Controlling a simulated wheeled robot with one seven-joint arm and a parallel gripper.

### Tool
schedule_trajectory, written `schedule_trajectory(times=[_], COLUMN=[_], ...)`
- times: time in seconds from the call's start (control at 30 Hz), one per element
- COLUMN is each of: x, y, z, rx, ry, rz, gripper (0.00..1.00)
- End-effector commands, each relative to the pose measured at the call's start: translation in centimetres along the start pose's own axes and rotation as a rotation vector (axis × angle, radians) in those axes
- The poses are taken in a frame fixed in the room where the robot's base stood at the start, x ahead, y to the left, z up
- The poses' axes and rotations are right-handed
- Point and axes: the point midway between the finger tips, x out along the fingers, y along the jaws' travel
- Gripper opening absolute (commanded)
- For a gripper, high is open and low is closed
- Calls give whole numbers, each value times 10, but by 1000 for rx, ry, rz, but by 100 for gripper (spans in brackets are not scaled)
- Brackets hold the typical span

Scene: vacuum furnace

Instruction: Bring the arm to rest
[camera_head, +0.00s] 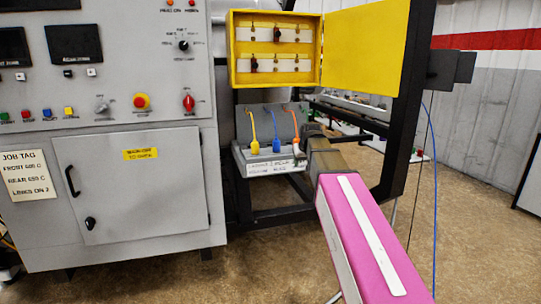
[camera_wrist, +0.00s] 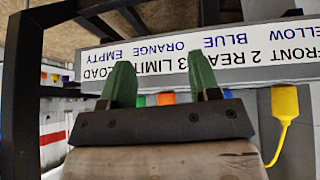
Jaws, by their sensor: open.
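My gripper (camera_wrist: 160,82) shows in the wrist view with its two green fingers apart and nothing held between them. The fingers stand in front of a white label strip (camera_wrist: 185,50) that appears upside down. In the head view my arm reaches from the lower right to the right end of a grey plug panel (camera_head: 268,163). The gripper's fingertips are hard to make out there. A yellow plug (camera_head: 254,143), a blue plug (camera_head: 275,144) and an orange cable (camera_head: 296,118) show on this panel. The yellow plug also shows in the wrist view (camera_wrist: 285,102), to the right of the fingers.
A yellow lockbox (camera_head: 277,50) with its door (camera_head: 368,45) swung open hangs above the panel. A black frame post (camera_head: 408,100) stands close to the right of my arm. A grey control cabinet (camera_head: 130,185) fills the left. Open floor (camera_head: 470,200) lies at the right.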

Motion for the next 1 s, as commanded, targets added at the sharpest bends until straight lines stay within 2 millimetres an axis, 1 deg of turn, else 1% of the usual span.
schedule_trajectory(times=[0.03,0.17,0.2,0.37,0.4,0.47,0.5,0.67,0.7,0.8,0.9,1.0], x=[14,45,54,84,91,100,106,123,126,133,136,138], y=[0,0,-1,-2,-2,-3,-4,-8,-9,-11,-14,-15], z=[25,75,91,155,171,196,212,277,293,330,361,381], rx=[10,36,45,77,86,98,106,138,146,166,181,192], ry=[-31,-104,-126,-215,-238,-271,-294,-383,-406,-457,-499,-529], rz=[-1,-4,-5,-7,-7,-7,-7,-7,-7,-6,-5,-4], gripper=[56,56,56,56,56,56,56,56,56,56,56,56])
